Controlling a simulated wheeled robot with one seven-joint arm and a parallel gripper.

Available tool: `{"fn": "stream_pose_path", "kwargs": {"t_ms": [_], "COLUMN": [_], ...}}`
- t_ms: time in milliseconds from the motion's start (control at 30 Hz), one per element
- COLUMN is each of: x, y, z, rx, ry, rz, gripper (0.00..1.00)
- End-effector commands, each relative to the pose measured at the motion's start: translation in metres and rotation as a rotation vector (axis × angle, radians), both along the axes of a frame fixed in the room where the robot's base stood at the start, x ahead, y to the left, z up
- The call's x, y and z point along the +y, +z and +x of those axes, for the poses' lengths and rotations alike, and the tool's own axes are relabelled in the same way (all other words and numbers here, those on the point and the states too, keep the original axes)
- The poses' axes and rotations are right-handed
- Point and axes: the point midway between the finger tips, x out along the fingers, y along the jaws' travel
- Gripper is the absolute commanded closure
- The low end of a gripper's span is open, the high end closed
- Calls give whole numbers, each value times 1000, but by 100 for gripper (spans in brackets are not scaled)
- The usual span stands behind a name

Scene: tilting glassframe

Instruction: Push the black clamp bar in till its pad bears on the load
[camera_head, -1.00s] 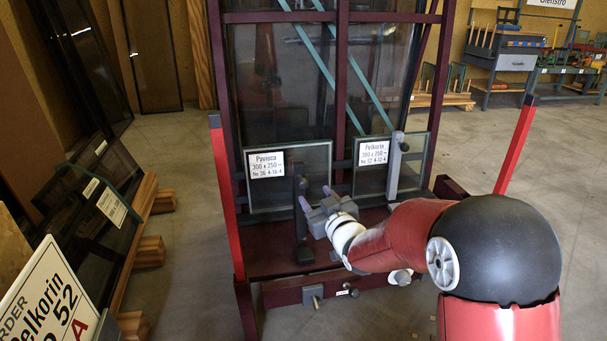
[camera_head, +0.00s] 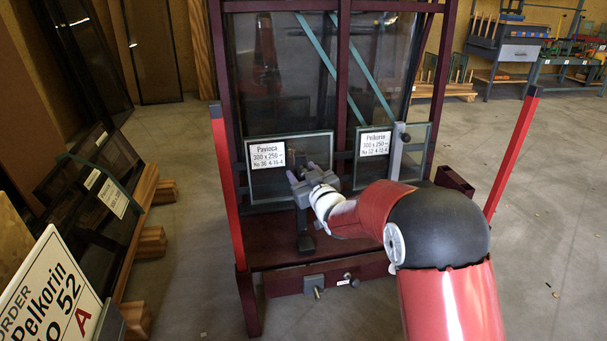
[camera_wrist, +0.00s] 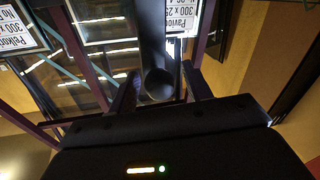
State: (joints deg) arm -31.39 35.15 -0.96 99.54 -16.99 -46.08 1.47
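The black clamp bar (camera_head: 303,222) stands upright in front of the Pavloca pane (camera_head: 258,182) at the left of the rack. In the head view my gripper (camera_head: 302,171) covers its upper part. In the wrist view the dark round end of the bar (camera_wrist: 160,86) shows between my two fingers (camera_wrist: 160,92). The fingers are apart, with a gap on each side of the bar, so my gripper looks open. The bar's pad is hidden, and I cannot tell whether it touches the pane.
A grey clamp bar (camera_head: 396,158) stands before the Pelkorin pane (camera_head: 372,176) on the right. Red posts flank the rack at left (camera_head: 226,190) and right (camera_head: 512,152). Dark panes (camera_head: 98,215) lean at the left beside an order sign (camera_head: 50,300). Floor at right is clear.

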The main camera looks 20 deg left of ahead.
Motion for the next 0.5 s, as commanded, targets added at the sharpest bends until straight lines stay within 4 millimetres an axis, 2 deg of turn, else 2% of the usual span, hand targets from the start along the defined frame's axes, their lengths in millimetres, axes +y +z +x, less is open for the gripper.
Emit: {"fn": "stream_pose_path", "kwargs": {"t_ms": [33, 233, 367, 500], "x": [0, 0, 0, 6], "y": [0, 0, 0, -1], "z": [0, 0, 1, 9], "rx": [0, 0, 0, 0], "ry": [0, 0, 0, 0], "rz": [0, 0, 0, 1], "gripper": [58, 82, 82, 82]}}
